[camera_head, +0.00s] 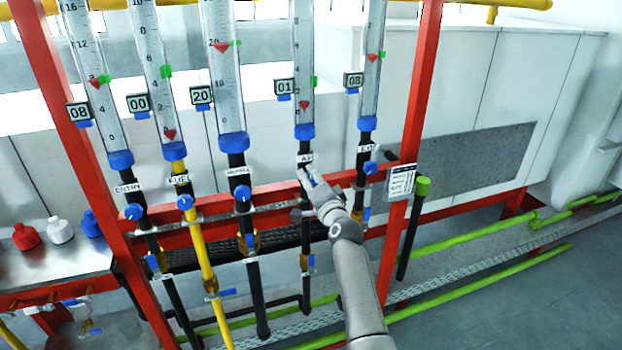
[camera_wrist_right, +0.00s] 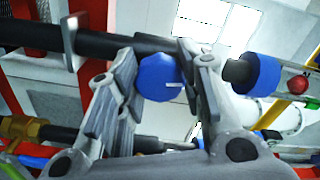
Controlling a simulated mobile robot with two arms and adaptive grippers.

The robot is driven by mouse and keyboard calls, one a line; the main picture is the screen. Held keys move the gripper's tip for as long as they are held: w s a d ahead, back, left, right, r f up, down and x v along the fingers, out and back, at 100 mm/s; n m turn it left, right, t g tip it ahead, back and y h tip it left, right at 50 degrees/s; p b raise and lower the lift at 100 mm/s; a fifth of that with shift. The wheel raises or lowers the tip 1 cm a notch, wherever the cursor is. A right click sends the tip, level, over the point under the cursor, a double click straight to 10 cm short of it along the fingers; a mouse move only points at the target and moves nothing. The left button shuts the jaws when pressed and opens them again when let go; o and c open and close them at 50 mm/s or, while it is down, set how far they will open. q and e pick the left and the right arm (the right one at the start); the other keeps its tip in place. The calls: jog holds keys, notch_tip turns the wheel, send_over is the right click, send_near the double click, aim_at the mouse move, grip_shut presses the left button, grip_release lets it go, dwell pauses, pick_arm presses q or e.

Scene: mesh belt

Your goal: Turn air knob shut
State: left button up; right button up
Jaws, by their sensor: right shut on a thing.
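The air knob is a blue round knob (camera_wrist_right: 160,78) on a dark pipe, seen between my fingers in the right wrist view. My right gripper (camera_wrist_right: 155,90) is shut on it, with one finger on each side. In the head view my right gripper (camera_head: 308,182) is just below the AIR label (camera_head: 305,157) and hides the knob. Above the label stands the air tube (camera_head: 303,60), with a red pointer near its lower end and a display (camera_head: 284,87) reading 01. My left gripper is not in view.
Similar tubes stand beside it, with blue knobs for entry (camera_head: 134,212), fuel (camera_head: 185,202), another line (camera_head: 243,193) and the right-hand line (camera_head: 370,168). A red post (camera_head: 412,110) with a white card (camera_head: 401,182) is right of my gripper. The floor at right (camera_head: 500,290) is clear.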

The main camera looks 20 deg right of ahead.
jog(key=shift+m, duration=1.1)
jog(key=o, duration=1.1)
jog(key=shift+c, duration=0.2)
